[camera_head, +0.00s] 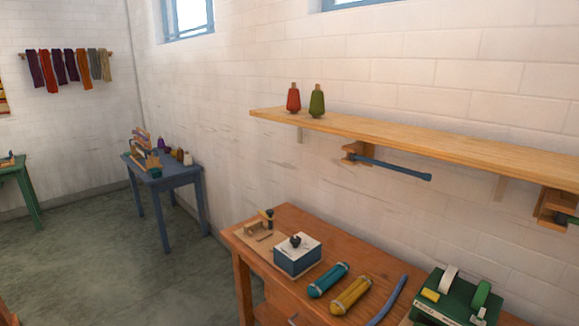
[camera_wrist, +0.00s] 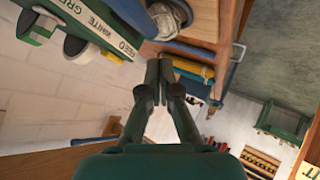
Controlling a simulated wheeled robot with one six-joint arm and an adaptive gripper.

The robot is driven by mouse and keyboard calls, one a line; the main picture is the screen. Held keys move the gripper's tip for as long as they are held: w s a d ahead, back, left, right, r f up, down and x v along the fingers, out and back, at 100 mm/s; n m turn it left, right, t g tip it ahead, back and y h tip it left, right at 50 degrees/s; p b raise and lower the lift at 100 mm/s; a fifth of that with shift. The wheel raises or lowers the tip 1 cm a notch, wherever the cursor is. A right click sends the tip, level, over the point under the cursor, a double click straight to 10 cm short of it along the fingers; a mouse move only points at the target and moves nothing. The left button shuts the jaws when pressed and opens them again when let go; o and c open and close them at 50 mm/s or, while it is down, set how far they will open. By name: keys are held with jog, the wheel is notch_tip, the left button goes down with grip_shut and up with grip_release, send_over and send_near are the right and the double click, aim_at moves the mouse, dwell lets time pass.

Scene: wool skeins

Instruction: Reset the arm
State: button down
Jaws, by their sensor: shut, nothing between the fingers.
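My gripper (camera_wrist: 158,72) shows in the wrist view, its dark green fingers together and nothing between them. Its tips appear in front of the edge of the wooden workbench, apart from the things there as far as I can tell. The arm and gripper do not show in the head view. A teal skein (camera_head: 328,280) and a yellow skein (camera_head: 351,295) lie on the workbench (camera_head: 285,222) in the head view. A yellow roll (camera_wrist: 192,68) shows just right of my fingertips in the wrist view.
The workbench also bears a blue box with a white top (camera_head: 297,258), a blue strip (camera_head: 388,302) and a green machine (camera_head: 457,298). A wall shelf (camera_head: 420,146) above holds red and green cones. A blue table (camera_head: 180,176) stands farther left; floor between is clear.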

jog(key=s+a+f+m+t, duration=0.1)
jog(key=s+a+f+m, duration=0.1)
jog(key=s+a+f, duration=0.5)
jog(key=s+a+f+m+t, duration=0.1)
jog(key=s+a+f, duration=0.45)
jog(key=s, duration=0.45)
jog(key=s+a+r+m+t+y, duration=0.1)
jog(key=s+a+r, duration=0.2)
jog(key=s, duration=0.7)
jog(key=s+a+r+m+t, duration=0.1)
jog(key=s+r, duration=0.4)
jog(key=s, duration=0.5)
jog(key=shift+s+a+t+y, duration=0.3)
jog(key=shift+a+t+y, duration=0.15)
jog(key=shift+a, duration=0.5)
